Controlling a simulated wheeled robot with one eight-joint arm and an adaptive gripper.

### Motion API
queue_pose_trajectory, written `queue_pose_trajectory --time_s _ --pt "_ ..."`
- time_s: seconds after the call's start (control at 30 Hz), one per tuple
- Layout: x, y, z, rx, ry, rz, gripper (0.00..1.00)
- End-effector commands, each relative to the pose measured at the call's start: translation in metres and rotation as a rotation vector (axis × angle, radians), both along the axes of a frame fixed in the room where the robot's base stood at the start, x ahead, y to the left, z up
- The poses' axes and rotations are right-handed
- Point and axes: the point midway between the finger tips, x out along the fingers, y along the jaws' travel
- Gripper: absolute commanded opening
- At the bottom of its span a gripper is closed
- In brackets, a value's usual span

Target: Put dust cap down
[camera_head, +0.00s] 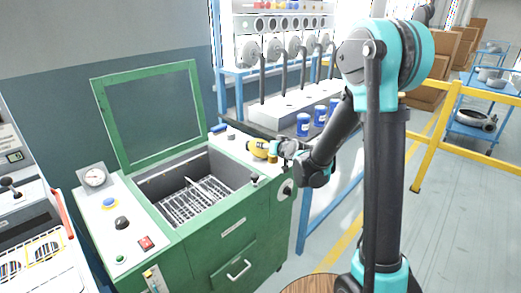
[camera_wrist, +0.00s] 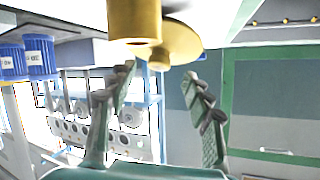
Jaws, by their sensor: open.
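My gripper (camera_wrist: 166,95) is open, its two fingers spread wide with nothing between them in the wrist view. Just beyond the fingertips, at the top of that view, is a gold-yellow piece (camera_wrist: 135,20) with a short cylinder and a wider round disc; I take it for the dust cap, but cannot be sure. In the head view a yellow piece (camera_head: 258,148) is at the right top of the green machine (camera_head: 240,240), right at the end of my gripper (camera_head: 277,150). Whether they touch is hidden.
The machine's lid (camera_head: 150,110) stands open over a basin with a wire rack (camera_head: 190,205). Blue jars (camera_head: 303,124) stand on the bench behind my arm. A gauge (camera_head: 94,177) and buttons are on the left top. A yellow rail (camera_head: 450,105) is at right.

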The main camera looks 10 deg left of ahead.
Motion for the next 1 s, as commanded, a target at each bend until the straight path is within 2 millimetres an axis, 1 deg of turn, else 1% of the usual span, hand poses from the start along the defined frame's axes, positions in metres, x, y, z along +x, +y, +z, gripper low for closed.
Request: queue_pose_trajectory --time_s 0.13,0.3,0.4,0.5,0.7,0.73,0.77,1.0 --pt "0.012 0.006 -0.005 0.001 0.000 0.000 0.51" --pt "0.032 0.017 -0.013 0.000 0.000 0.001 0.51" --pt "0.039 0.021 -0.016 0.000 0.000 0.000 0.51" --pt "0.042 0.023 -0.018 0.000 0.000 0.000 0.51" --pt "0.043 0.024 -0.018 0.001 0.000 0.000 0.51" --pt "0.042 0.023 -0.018 0.001 0.000 0.000 0.50" --pt "0.042 0.023 -0.018 0.001 0.000 0.000 0.46" --pt "0.042 0.023 -0.018 0.000 0.000 0.000 0.16"
